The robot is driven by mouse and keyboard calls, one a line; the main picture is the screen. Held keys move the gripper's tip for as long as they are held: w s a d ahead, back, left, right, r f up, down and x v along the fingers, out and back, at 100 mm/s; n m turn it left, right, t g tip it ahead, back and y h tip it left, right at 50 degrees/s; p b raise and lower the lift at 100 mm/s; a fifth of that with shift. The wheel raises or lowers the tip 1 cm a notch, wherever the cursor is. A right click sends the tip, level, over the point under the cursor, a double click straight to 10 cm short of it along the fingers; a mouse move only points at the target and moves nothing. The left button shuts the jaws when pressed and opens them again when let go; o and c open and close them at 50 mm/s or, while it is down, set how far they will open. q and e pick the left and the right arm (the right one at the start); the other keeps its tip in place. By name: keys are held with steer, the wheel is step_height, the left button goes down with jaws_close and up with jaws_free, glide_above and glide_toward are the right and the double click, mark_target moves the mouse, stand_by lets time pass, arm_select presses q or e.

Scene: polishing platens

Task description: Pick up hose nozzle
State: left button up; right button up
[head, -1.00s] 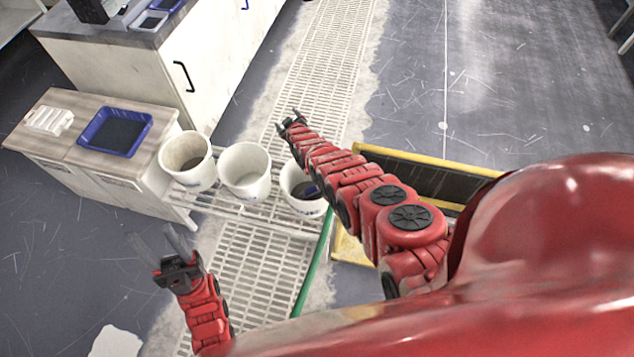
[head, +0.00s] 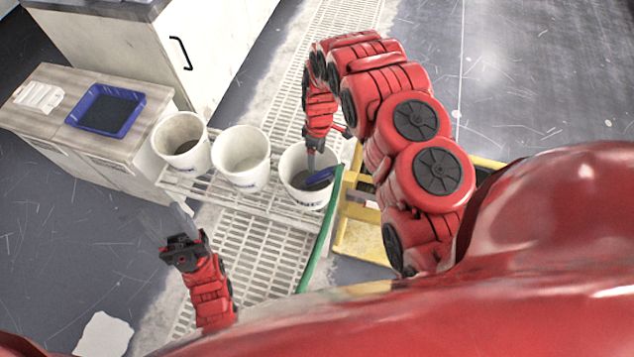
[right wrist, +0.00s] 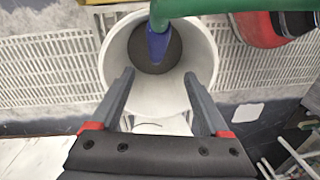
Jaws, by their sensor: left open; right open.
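The hose nozzle (head: 320,178) is blue and sits at the end of a green hose (head: 321,240), inside the rightmost white bucket (head: 302,199). In the right wrist view the nozzle (right wrist: 158,43) points down into the bucket (right wrist: 120,72), ahead of my fingers. My right gripper (head: 314,160) is over that bucket, pointing down, beside the nozzle. In the right wrist view its fingers (right wrist: 165,95) are apart with nothing between them. My left gripper (head: 168,225) is open and empty at the lower left, away from the buckets.
Two more white buckets (head: 181,150) (head: 241,162) stand left of it on a wire rack (head: 262,208). A cabinet (head: 90,150) carries a blue tray (head: 106,128). A yellow-framed cart (head: 360,240) stands close to the right of the rack.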

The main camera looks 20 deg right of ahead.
steer(key=f, duration=0.5)
steer(key=shift+s+a+f, duration=0.15)
steer(key=shift+s+f, duration=0.05)
steer(key=shift+f, duration=2.9)
steer(key=shift+s+f, duration=0.1)
steer(key=shift+f, duration=0.2)
steer(key=shift+c, duration=0.3)
jaws_close()
